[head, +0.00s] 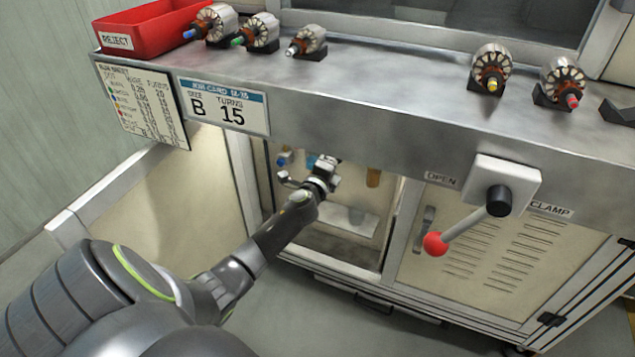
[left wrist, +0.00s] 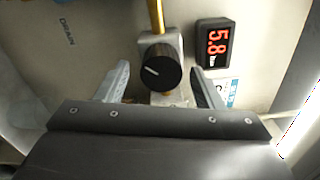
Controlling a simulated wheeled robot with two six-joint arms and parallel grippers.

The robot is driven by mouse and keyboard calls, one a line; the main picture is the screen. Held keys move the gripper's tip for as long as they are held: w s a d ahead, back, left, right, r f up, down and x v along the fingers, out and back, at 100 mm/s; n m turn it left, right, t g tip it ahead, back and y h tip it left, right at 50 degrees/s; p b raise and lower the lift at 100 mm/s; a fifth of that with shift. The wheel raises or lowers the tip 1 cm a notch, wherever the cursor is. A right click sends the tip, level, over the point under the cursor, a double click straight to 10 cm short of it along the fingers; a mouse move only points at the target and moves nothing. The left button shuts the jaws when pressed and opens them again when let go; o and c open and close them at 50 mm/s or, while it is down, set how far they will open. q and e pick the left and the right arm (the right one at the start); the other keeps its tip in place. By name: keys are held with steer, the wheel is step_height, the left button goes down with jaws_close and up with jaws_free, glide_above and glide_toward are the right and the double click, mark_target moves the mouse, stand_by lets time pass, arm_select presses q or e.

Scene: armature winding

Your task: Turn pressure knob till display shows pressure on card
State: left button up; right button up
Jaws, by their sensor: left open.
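The black pressure knob (left wrist: 160,72) shows in the left wrist view, with a white pointer line tilted toward the upper left. The red-digit display (left wrist: 213,45) right of it reads 5.8. My left gripper (left wrist: 159,68) is open, its fingers to either side of the knob with visible gaps. In the head view my left gripper (head: 312,180) reaches into the open bay under the bench, hiding the knob there. A work card (head: 225,105) on the bench front reads size B, turns 15. A chart (head: 143,104) left of it has small rows, hard to read. My right gripper is out of view.
The steel bench (head: 390,85) overhangs the bay. A red reject bin (head: 160,28) and several armatures stand on top. A clamp lever with a red ball (head: 436,243) juts out to the right. A brass-coloured pipe (left wrist: 156,16) rises above the knob.

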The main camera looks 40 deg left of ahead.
arm_select(q)
steer(key=p+v, duration=0.1)
steer(key=v, duration=1.4)
steer(key=shift+s, duration=0.35)
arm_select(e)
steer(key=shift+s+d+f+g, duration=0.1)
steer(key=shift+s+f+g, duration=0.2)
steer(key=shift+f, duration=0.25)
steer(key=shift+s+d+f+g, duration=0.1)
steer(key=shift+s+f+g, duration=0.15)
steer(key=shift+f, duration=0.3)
